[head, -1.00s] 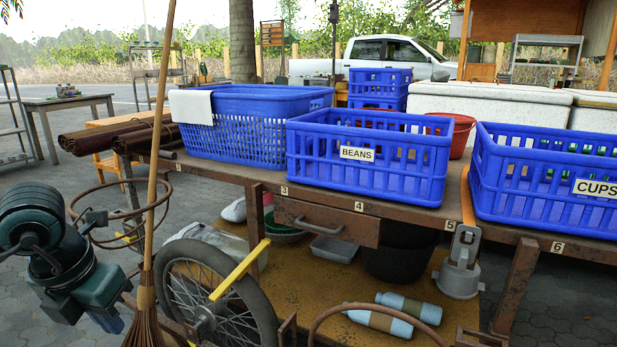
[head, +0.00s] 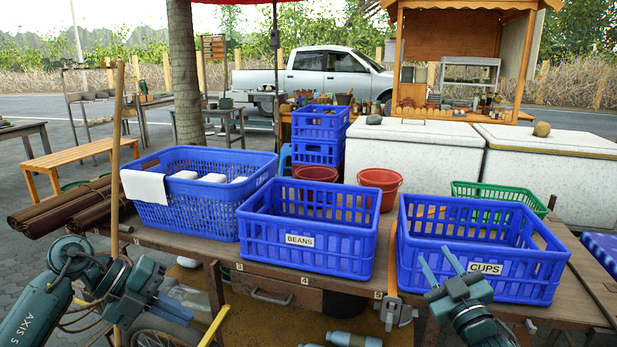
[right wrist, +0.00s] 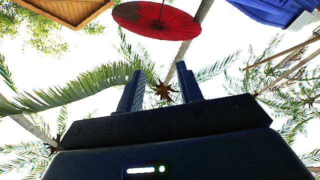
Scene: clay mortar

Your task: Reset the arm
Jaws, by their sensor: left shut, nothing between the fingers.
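My left gripper (head: 172,302) is at the lower left, beside the broom handle and in front of the table. It is shut and holds nothing. My right gripper (head: 441,268) points upward at the lower right, in front of the blue crate labelled CUPS (head: 535,268). Its two fingers stand apart with nothing between them. In the right wrist view the fingers (right wrist: 159,88) are also spread and empty, with sky, palm fronds and a red parasol beyond them.
A wooden table (head: 190,245) carries a blue BEANS crate (head: 345,262), a blue basket with a white cloth (head: 143,186) and red buckets (head: 381,186). A broom handle (head: 115,150) stands close to my left arm. Bottles (head: 352,340) lie on the lower shelf.

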